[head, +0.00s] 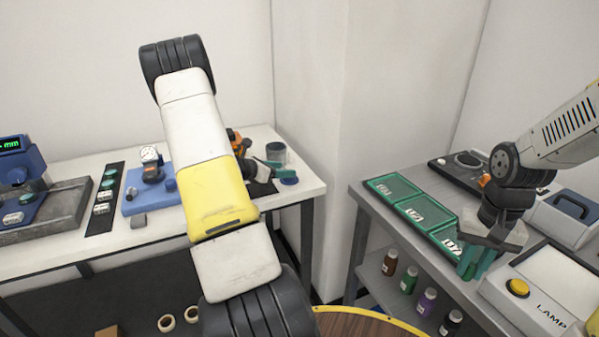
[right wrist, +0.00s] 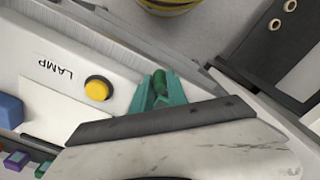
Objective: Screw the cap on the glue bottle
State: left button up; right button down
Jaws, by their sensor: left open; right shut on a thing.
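My right gripper (head: 470,262) has teal fingers and hangs at the right grey bench, between the green trays and the lamp box. In the right wrist view its fingers (right wrist: 157,92) are shut on a small dark green rounded thing (right wrist: 161,80). I cannot tell whether this is the cap or part of the glue bottle. My left gripper (head: 268,164) is open over the right end of the white table, partly hidden behind my left arm. A blue round thing (head: 289,181) lies beside it, possibly a lid. I cannot clearly identify the glue bottle.
A grey cup (head: 276,151) stands near the left gripper. Green trays (head: 392,188) line the right bench. The lamp box (head: 540,295) has a yellow button (head: 517,287). Several bottles, one green (head: 409,279), stand on the shelf below. A gap separates the two tables.

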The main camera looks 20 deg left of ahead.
pick_arm(q)
jog(key=shift+x, duration=0.95)
jog(key=shift+w, duration=0.1)
jog(key=x, duration=0.5)
jog(key=shift+w+a, duration=0.15)
jog(key=shift+r, duration=0.1)
grip_shut()
